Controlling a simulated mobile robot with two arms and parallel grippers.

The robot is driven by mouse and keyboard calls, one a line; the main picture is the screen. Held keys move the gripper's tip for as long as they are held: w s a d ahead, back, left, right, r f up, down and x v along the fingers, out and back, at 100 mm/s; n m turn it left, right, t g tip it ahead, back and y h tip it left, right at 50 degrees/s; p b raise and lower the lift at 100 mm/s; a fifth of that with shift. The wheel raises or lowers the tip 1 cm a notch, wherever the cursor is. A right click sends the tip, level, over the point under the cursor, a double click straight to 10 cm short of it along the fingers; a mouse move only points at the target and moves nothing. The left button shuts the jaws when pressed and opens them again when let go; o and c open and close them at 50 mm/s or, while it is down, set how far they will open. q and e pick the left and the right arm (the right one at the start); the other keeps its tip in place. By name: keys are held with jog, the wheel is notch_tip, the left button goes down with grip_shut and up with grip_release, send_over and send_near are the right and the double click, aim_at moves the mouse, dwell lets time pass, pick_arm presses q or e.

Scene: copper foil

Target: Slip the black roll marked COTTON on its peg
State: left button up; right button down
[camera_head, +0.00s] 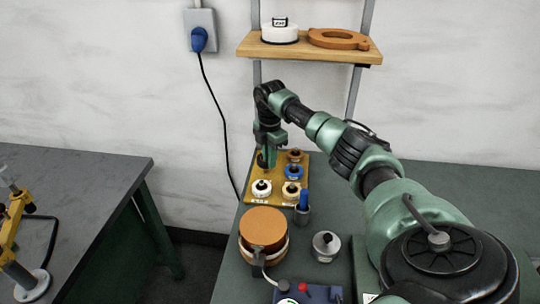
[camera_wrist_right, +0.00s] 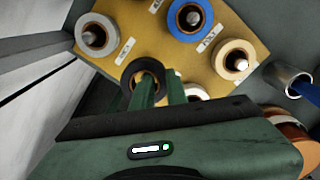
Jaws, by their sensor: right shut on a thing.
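The black roll (camera_wrist_right: 143,72) shows in the right wrist view at the tips of my right gripper (camera_wrist_right: 165,92), which is shut on it. The fingers hide part of the roll. Whether its hole is around a peg or just above one, I cannot tell. No COTTON marking is legible. My left gripper is not in view.
The board carries a blue roll (camera_head: 294,171), a brown roll (camera_head: 295,155), a white roll (camera_head: 261,188) and a cream roll (camera_head: 291,190). A metal cup (camera_head: 302,214) with a blue item stands beside it. An orange-topped round container (camera_head: 263,228) is nearer. A shelf (camera_head: 310,50) hangs above.

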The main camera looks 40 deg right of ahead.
jog(key=shift+s+a+f, duration=0.3)
jog(key=shift+s+f, duration=0.05)
jog(key=shift+f, duration=0.35)
jog(key=c, duration=1.6)
grip_release()
jog(key=shift+c, duration=0.2)
jog(key=o, duration=0.3)
jog(key=shift+s, duration=0.15)
jog(key=shift+s+r, duration=0.1)
jog(key=shift+r, duration=0.05)
jog(key=shift+o, duration=0.2)
jog(key=shift+w+r+p, duration=0.5)
jog(key=shift+r+p, duration=0.15)
jog(key=shift+p, duration=0.1)
jog(key=shift+w+d+r, duration=0.1)
jog(key=shift+w, duration=0.25)
jog(key=shift+s+d+r+p, duration=0.15)
jog(key=shift+s+r+p, duration=0.1)
jog(key=shift+p, duration=0.05)
